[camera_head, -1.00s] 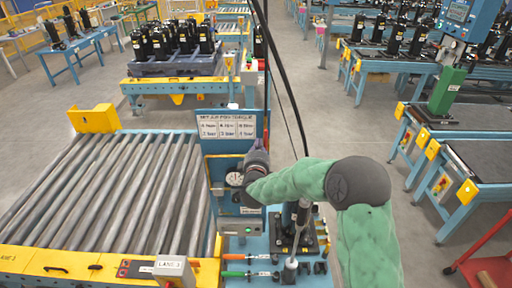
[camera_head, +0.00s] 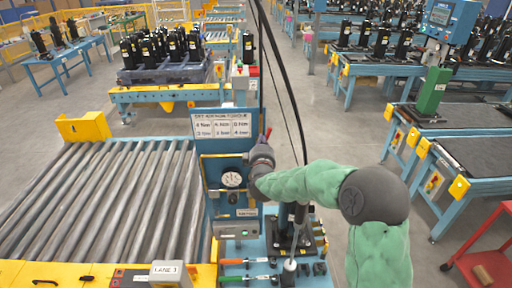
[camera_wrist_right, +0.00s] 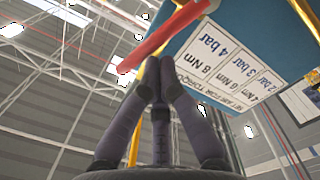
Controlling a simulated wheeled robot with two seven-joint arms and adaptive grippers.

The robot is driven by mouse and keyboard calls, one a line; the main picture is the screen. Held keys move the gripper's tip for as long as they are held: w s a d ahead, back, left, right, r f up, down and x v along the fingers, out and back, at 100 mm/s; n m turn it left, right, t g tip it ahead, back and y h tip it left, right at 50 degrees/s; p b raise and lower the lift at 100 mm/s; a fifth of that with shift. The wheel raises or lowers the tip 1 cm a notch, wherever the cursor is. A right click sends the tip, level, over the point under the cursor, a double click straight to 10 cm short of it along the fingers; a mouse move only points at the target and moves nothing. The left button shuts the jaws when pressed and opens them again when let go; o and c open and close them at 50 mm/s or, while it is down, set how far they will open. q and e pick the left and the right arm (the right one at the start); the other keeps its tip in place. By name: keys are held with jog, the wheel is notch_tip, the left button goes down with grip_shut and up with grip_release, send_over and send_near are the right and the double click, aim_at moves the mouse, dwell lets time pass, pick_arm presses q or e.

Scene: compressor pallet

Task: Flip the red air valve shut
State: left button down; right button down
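The red air valve handle (camera_head: 268,132) shows as a small red tip just above my right gripper in the head view. In the right wrist view the red lever (camera_wrist_right: 166,37) runs slantwise close to the fingertips. My right gripper (camera_head: 262,142) is in front of the blue air panel, to the right of the round gauge (camera_head: 232,179). In the wrist view the right gripper's (camera_wrist_right: 159,64) dark fingers meet at their tips, with nothing seen between them. I cannot tell whether they touch the lever. My left gripper is not in view.
A torque and pressure sign (camera_head: 223,125) tops the panel, above a yellow pipe. A roller conveyor (camera_head: 100,195) lies to the left. Screwdrivers and a black fixture (camera_head: 290,235) are below. Black hoses hang beside the arm. Open floor lies behind and right.

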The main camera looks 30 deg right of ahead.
jog(key=s+d+f+m+b, duration=0.3)
jog(key=d+m+b, duration=0.2)
jog(key=m+b, duration=0.6)
jog(key=shift+f+y+b, duration=0.4)
jog(key=shift+b, duration=0.45)
jog(key=shift+s+d+f, duration=0.1)
jog(key=shift+s+d, duration=0.05)
dwell(1.3)
